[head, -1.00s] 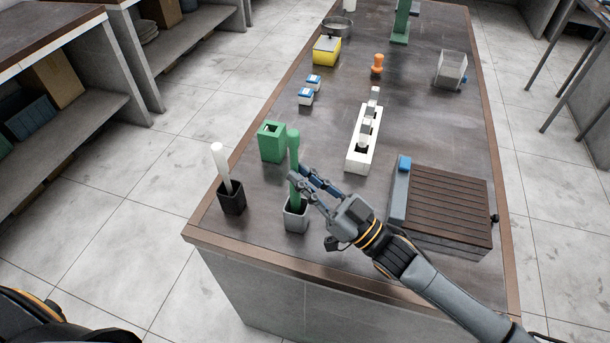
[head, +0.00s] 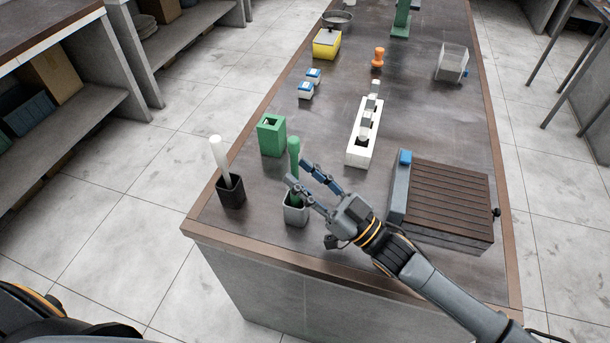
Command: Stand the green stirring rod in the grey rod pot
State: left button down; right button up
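The green stirring rod (head: 294,152) stands nearly upright in the grey rod pot (head: 295,215) near the table's front left. Its rounded top shows above the pot, and its lower end is hidden inside. My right gripper (head: 298,172) is open at the rod, its two fingers spread apart. The nearer finger crosses in front of the rod's lower part; the other fingertip is just to the rod's right. I cannot tell whether either finger touches it. My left gripper is not in view.
A black pot (head: 231,193) with a white rod (head: 220,158) stands to the left. A green box (head: 271,137) is behind the rod. A white rack (head: 357,154) and a brown-slatted grey box (head: 447,200) are to the right. The table's front edge is close to the pots.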

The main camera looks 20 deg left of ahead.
jog(key=shift+r, duration=0.1)
jog(key=shift+r+p, duration=0.3)
jog(key=b+v, duration=0.1)
jog(key=v, duration=0.6)
jog(key=shift+d+r+b, duration=0.15)
jog(key=shift+d+b, duration=0.15)
jog(key=shift+b, duration=0.1)
